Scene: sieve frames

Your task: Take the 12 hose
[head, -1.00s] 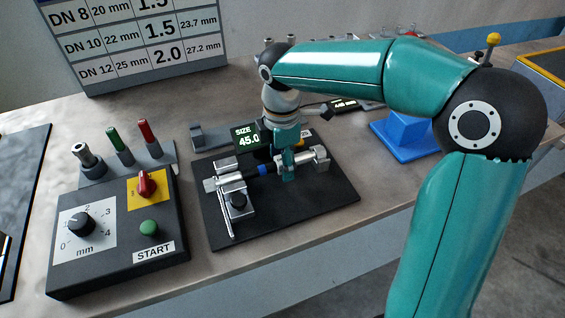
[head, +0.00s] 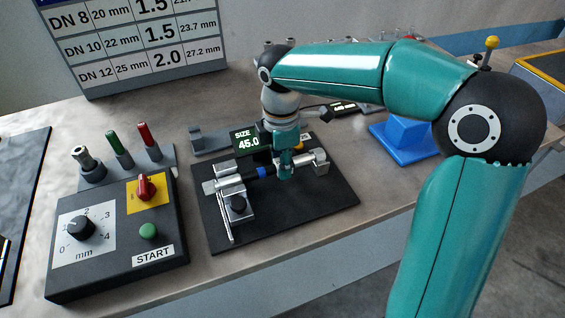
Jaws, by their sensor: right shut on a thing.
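My right gripper (head: 285,170) points down over the dark fixture plate (head: 310,212) in the middle of the bench. It is shut on a slim part with a blue band (head: 265,172), which lies between the fixture's silver left block (head: 236,203) and its silver right end (head: 319,161). The fingers hide much of this part, and I cannot tell whether it is the 12 hose. A display (head: 247,139) behind the gripper reads SIZE 45.0. My left gripper is not in view.
A control box (head: 117,256) with knob, red switch and green START button stands at left. A blue block (head: 405,135) stands at right. A size chart (head: 140,45) stands at the back.

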